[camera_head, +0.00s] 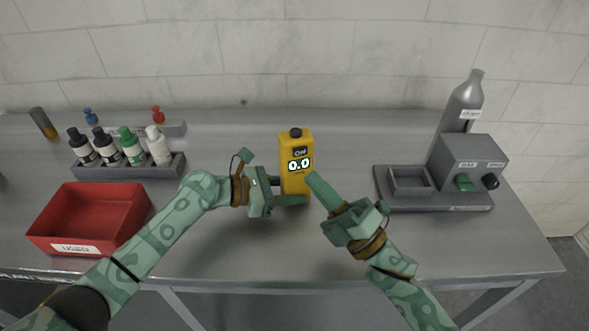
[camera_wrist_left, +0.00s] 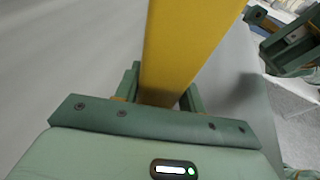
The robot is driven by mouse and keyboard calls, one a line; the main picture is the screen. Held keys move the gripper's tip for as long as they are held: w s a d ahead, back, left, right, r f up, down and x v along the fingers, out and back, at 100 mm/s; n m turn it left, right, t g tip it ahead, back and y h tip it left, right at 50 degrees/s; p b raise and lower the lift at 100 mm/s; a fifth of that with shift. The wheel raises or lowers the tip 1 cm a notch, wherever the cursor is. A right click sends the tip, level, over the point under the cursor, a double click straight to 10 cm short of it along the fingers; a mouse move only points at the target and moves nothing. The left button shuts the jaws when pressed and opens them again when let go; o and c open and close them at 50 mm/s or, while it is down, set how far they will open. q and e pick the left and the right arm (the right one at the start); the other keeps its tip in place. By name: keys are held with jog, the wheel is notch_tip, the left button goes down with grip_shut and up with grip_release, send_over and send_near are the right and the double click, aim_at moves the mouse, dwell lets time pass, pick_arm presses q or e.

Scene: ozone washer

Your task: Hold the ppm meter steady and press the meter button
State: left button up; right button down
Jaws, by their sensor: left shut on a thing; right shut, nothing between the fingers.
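The yellow ppm meter (camera_head: 297,177) stands upright near the middle of the table, with a black knob on top and a lit display reading 0.0. My left gripper (camera_head: 280,192) is shut on the meter from the left, low on its body. In the left wrist view the meter's yellow body (camera_wrist_left: 185,45) rises between the left fingers (camera_wrist_left: 160,95). My right gripper (camera_head: 316,184) is shut and empty, its fingertips close to the right side of the meter's front. I cannot tell whether they touch it. The meter's button is not clearly seen.
A red bin (camera_head: 82,238) labelled USED stands at the left. Behind it a grey rack (camera_head: 165,170) holds several bottles. At the right is a grey machine (camera_head: 470,165) with a green knob, beside a grey cylinder (camera_head: 462,105). The table front is clear.

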jog(key=shift+s+d, duration=0.25)
jog(key=shift+s, duration=0.5)
pick_arm(q)
jog(key=o, duration=0.8)
jog(key=shift+o, duration=0.2)
jog(key=shift+a, duration=0.1)
